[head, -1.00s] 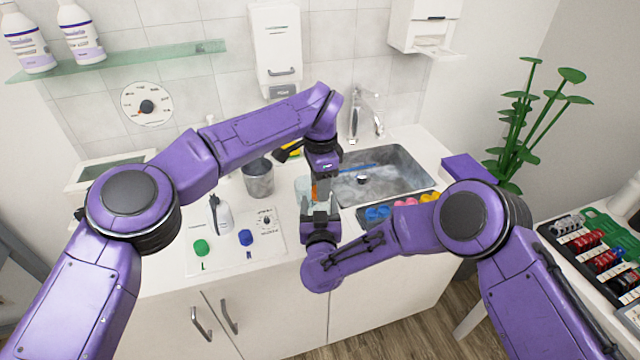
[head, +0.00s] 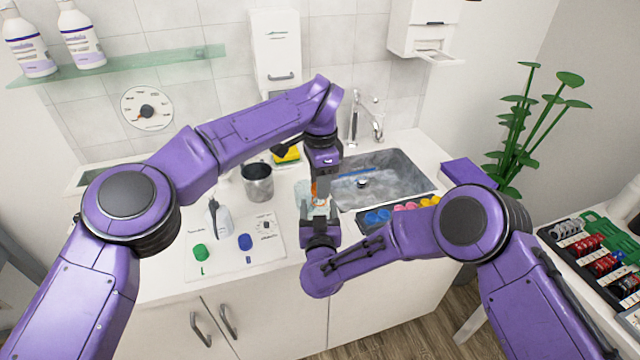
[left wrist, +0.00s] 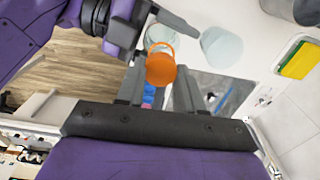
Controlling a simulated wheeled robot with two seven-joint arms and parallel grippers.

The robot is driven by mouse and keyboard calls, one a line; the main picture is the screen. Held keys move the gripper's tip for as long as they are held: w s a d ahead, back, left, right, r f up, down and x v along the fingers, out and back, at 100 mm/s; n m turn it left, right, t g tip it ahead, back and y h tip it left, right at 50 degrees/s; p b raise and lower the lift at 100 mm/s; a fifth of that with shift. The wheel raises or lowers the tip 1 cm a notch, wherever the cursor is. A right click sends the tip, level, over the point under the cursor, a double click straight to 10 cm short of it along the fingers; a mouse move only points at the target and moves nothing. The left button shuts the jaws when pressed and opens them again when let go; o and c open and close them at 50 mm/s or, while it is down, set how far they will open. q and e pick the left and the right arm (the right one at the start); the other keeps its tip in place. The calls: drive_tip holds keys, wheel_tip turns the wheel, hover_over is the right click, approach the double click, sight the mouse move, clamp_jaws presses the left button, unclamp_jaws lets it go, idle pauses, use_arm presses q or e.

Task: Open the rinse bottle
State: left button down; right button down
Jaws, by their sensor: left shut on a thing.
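The rinse bottle (left wrist: 160,37) is clear; little of it shows in the head view, between the two grippers. Its orange cap (left wrist: 161,66) is large between the fingers of my left gripper (left wrist: 160,88), which is shut on it. In the head view my left gripper (head: 322,180) points down at the cap (head: 319,190). I cannot tell whether cap and bottle still touch. My right gripper (head: 319,215) reaches up from below around the bottle. It also shows at the top of the left wrist view; its grip is partly hidden.
A pale translucent vessel (left wrist: 222,46) is close beside the bottle. The sink (head: 385,178) and a coloured tray (head: 372,218) are to the right.

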use_arm(q)
drive_tip(key=shift+r, duration=2)
use_arm(e)
drive_tip(key=shift+c, duration=0.5)
unclamp_jaws()
drive_tip(key=shift+f, duration=0.1)
